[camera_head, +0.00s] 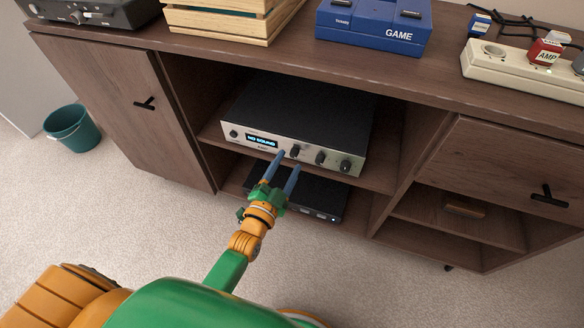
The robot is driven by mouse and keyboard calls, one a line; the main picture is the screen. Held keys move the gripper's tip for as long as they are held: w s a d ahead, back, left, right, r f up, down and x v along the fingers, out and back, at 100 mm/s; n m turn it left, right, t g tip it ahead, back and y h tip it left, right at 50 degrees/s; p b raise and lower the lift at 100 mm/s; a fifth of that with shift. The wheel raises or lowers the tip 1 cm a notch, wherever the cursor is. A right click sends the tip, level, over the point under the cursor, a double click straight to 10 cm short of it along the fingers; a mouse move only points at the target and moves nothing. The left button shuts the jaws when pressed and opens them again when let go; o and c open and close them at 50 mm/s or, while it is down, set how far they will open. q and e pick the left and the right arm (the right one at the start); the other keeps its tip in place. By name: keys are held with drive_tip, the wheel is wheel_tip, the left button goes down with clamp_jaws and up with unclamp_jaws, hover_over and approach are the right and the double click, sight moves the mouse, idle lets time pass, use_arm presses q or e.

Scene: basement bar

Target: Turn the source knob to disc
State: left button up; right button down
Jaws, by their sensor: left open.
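A silver-fronted amplifier (330,158) with a black top sits on the middle shelf of the cabinet. Its lit display (262,141) reads what looks like "NO SOUND". Several dark knobs line its front: one left of the display, a middle knob (320,157) and a larger one (346,167) at the right end. Another knob (295,151) is close by my fingertips. Knob labels are too small to read. My left gripper (287,161) is open, its two blue fingers pointing at the amplifier front just right of the display. I cannot tell whether they touch it. My right gripper is not in view.
A black device (318,199) lies on the shelf below, partly behind my gripper. The wooden cabinet (110,110) has a closed left door and a right drawer. A blue game console (373,27), wooden crate (225,22) and power strip (510,67) are on top. A teal bin (72,129) stands left.

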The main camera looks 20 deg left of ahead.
use_arm(q)
drive_tip(key=shift+w+d, duration=0.1)
drive_tip(key=shift+w, duration=0.75)
clamp_jaws()
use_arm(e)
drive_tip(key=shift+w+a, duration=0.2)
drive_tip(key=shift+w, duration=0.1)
use_arm(q)
drive_tip(key=shift+n, duration=1.2)
drive_tip(key=n, duration=0.3)
drive_tip(key=shift+f+n+p, duration=0.1)
drive_tip(key=shift+n+p, duration=0.25)
drive_tip(key=shift+n, duration=0.05)
drive_tip(key=n, duration=0.5)
drive_tip(key=shift+t, duration=0.3)
drive_tip(key=shift+n, duration=0.3)
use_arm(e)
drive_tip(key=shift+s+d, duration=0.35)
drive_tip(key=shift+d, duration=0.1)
use_arm(q)
drive_tip(key=shift+f, duration=0.1)
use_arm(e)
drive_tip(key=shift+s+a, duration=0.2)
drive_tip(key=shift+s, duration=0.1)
